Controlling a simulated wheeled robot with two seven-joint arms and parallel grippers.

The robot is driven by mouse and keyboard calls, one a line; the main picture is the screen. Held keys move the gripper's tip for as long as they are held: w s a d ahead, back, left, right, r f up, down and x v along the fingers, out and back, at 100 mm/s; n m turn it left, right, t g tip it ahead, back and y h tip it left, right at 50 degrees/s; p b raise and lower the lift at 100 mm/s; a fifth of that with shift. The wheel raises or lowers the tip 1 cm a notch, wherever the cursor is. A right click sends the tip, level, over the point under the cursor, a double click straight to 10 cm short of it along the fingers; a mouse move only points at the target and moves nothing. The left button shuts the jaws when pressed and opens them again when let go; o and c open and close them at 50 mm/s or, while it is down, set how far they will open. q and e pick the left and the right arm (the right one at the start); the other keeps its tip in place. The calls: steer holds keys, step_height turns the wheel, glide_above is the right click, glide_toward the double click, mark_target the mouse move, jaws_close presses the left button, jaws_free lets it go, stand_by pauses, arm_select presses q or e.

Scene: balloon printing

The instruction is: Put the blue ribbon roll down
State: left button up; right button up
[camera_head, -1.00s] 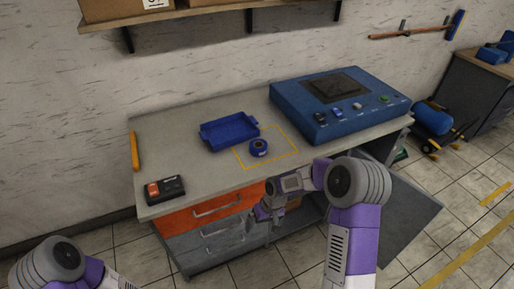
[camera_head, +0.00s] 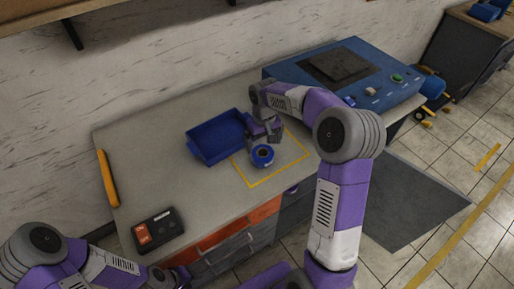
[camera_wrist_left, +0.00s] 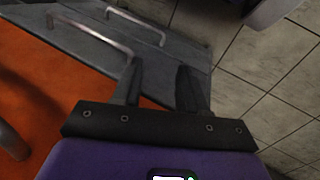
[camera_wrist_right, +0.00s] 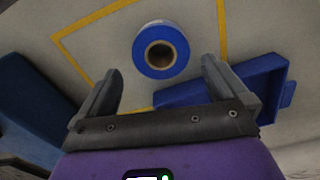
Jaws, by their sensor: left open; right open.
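The blue ribbon roll (camera_head: 262,155) stands on the bench top inside the yellow outlined square (camera_head: 252,184), with its hole facing up. In the right wrist view the roll (camera_wrist_right: 160,50) lies ahead of the fingertips, centred between their lines and apart from them. My right gripper (camera_head: 266,138) is open and empty beside the roll, on its far side. Its two fingers (camera_wrist_right: 160,75) show spread in the right wrist view. My left gripper (camera_wrist_left: 160,75) is open and empty, low in front of the drawers; in the head view it is mostly cut off at the bottom edge.
A blue tray (camera_head: 216,140) sits left of the roll, close to my right gripper. A blue machine (camera_head: 345,72) stands at the back right. A small black and orange device (camera_head: 157,230) and an orange stick (camera_head: 108,178) lie on the left of the bench. The bench between them is clear.

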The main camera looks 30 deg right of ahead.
mark_target(263, 154)
step_height(263, 154, down, 2)
steer(key=shift+s+f, duration=0.1)
steer(key=shift+s, duration=0.05)
steer(key=f+b, duration=0.1)
steer(key=f, duration=0.1)
steer(key=f+b, duration=0.1)
steer(key=f, duration=0.1)
steer(key=shift+w+f, duration=0.2)
steer(key=shift+f, duration=0.15)
